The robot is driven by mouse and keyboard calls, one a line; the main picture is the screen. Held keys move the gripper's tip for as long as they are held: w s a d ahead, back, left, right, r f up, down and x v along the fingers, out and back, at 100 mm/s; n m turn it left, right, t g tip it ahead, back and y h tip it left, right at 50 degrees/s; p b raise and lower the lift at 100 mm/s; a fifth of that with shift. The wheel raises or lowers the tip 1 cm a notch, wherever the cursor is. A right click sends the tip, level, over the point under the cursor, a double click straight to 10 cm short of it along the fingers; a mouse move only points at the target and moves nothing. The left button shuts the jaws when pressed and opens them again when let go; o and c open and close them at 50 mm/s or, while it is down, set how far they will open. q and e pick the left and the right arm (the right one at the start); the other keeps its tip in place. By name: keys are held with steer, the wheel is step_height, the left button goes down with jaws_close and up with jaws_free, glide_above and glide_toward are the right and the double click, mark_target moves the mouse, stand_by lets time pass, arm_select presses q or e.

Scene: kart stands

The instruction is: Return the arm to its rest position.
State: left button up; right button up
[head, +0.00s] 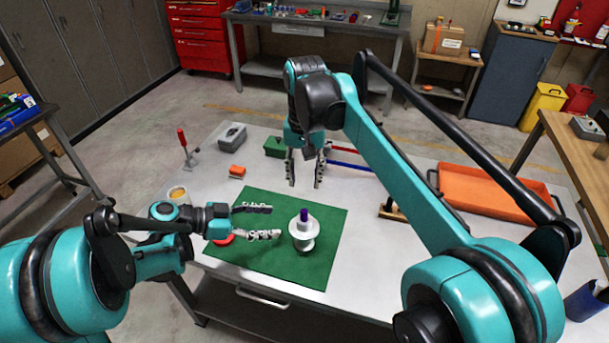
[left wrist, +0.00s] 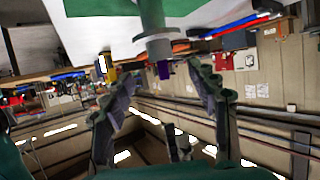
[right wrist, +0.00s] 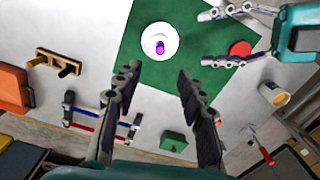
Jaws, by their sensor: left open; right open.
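My left gripper (head: 262,222) is open, low over the green mat (head: 325,266), its fingers pointing right. A white flanged spool with a purple top (head: 304,232) stands upright on the mat, just right of the left fingertips and apart from them as far as I can tell. The spool also shows in the left wrist view (left wrist: 160,46), beyond the open fingers, and in the right wrist view (right wrist: 159,42). My right gripper (head: 305,184) is open and empty, pointing down above the table behind the mat. Nothing is between either gripper's fingers.
A red disc (head: 224,240) lies by the left gripper. An orange tray (head: 485,192) is at the table's right. A grey box (head: 232,137), an orange block (head: 237,171), a green box (head: 274,148) and a red-handled clamp (head: 186,150) stand at the back left. A cup (head: 178,194) is at the left edge.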

steer(key=s+d+f+t, duration=0.2)
steer(key=s+d+t, duration=0.1)
steer(key=s+d, duration=0.7)
arm_select(q)
steer(key=s+a+n+t+y, duration=0.1)
steer(key=s+a+n+y, duration=0.3)
steer(key=s+n+y, duration=0.2)
steer(key=s+a+n+t+y, duration=0.2)
steer(key=s+a+n+y, duration=0.2)
steer(key=s+n+y, duration=0.2)
steer(key=s+n, duration=0.2)
steer(key=s, duration=0.2)
steer(key=shift+r+y, duration=0.4)
arm_select(e)
steer(key=s+d+f+n+t, duration=0.1)
steer(key=s+d+f+t, duration=0.3)
steer(key=s+d+f, duration=0.3)
step_height(320, 180, down, 3)
steer(key=shift+s+d+f, duration=0.2)
steer(key=shift+s+d, duration=0.15)
steer(key=shift+s, duration=0.7)
